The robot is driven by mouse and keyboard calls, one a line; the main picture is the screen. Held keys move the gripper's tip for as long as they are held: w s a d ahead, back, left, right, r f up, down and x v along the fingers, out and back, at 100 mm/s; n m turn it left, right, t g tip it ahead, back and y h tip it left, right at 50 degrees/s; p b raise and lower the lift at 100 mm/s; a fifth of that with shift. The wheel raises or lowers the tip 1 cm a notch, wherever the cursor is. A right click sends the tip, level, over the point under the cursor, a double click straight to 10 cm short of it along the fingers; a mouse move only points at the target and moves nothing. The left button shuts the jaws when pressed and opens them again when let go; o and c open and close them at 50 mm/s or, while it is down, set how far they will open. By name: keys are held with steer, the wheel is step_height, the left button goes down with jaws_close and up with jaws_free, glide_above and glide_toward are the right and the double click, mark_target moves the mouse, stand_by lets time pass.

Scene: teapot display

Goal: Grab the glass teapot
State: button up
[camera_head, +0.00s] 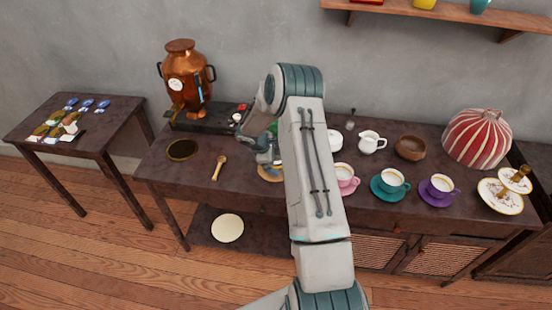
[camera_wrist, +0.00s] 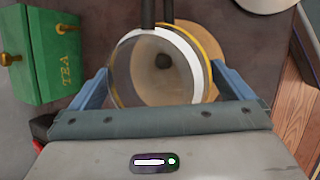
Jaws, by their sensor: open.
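The glass teapot (camera_wrist: 130,75) shows in the wrist view as a round clear vessel with a white and yellow rim and a dark handle at the top edge. It is over a round wooden board (camera_wrist: 205,38). My gripper (camera_wrist: 160,70) is open, with one blue finger on each side of the teapot. I cannot tell whether the fingers touch the glass. In the head view my gripper (camera_head: 266,152) is low over the dark table, and the arm and gripper hide most of the teapot. A bit of the wooden board (camera_head: 268,173) shows below it.
A green tea box (camera_wrist: 48,55) stands close on the left in the wrist view. In the head view a copper urn (camera_head: 188,75) and a wooden spoon (camera_head: 218,168) are to the left. Cups, including a pink one (camera_head: 346,178), and a white jug (camera_head: 371,141) are to the right.

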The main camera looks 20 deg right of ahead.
steer(key=shift+w+d+f, duration=0.1)
steer(key=shift+d+f, duration=0.25)
steer(key=shift+f, duration=0.25)
steer(key=c, duration=0.8)
steer(key=shift+r, duration=0.15)
